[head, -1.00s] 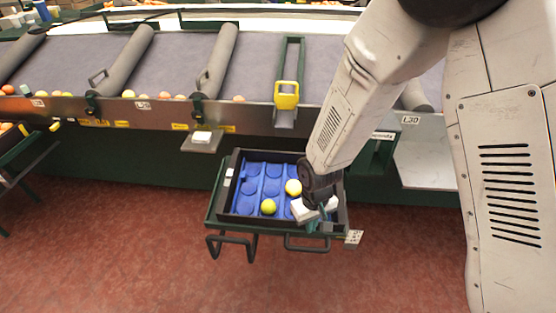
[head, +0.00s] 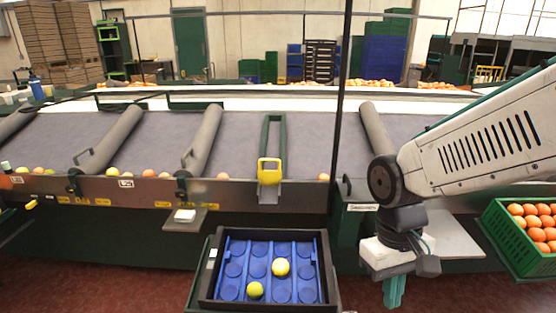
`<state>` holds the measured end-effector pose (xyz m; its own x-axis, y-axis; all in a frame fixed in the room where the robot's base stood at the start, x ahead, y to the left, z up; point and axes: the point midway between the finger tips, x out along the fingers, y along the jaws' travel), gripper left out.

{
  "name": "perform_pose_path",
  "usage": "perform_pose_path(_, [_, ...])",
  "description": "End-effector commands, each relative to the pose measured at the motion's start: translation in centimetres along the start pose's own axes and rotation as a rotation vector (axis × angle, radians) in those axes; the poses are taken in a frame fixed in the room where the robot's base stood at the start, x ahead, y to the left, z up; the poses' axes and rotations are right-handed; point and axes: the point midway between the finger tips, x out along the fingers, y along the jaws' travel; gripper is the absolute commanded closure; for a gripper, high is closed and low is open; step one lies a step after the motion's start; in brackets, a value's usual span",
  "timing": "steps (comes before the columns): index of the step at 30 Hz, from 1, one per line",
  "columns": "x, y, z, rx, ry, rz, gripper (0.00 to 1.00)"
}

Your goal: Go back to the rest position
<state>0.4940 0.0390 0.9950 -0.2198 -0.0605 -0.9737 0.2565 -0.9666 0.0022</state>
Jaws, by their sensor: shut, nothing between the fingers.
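My gripper (head: 393,292) hangs from the end of my arm at the right of the head view, fingers pointing down. It is shut and empty, to the right of the tray and apart from it. The dark-rimmed tray (head: 206,290) with a blue insert of round hollows stands at the bottom middle. A yellow-green fruit (head: 255,290) sits in another hollow nearer the front left. The other visible hollows are empty.
The grey sorting conveyor (head: 330,140) runs across behind the tray, with several oranges along its front edge. A green crate of oranges (head: 510,245) stands at the far right. A thin dark post (head: 341,100) rises behind the tray. A small shelf (head: 185,217) juts out left of the tray.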

Motion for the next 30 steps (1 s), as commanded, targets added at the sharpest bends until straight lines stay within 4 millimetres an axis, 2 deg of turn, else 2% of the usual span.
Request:
perform_pose_path(1, [-1.3,0.7,1.5,0.027,0.028,-0.006,1.00])
perform_pose_path(6, [-4.3,2.5,6.0,0.109,0.107,-0.019,1.00])
perform_pose_path(12, [-6.6,3.8,9.7,0.198,0.242,-0.021,1.00])
perform_pose_path(19, [-8.0,4.7,11.1,0.255,0.341,-0.014,1.00])
perform_pose_path(30, [-8.1,4.9,11.1,0.263,0.342,-0.014,1.00])
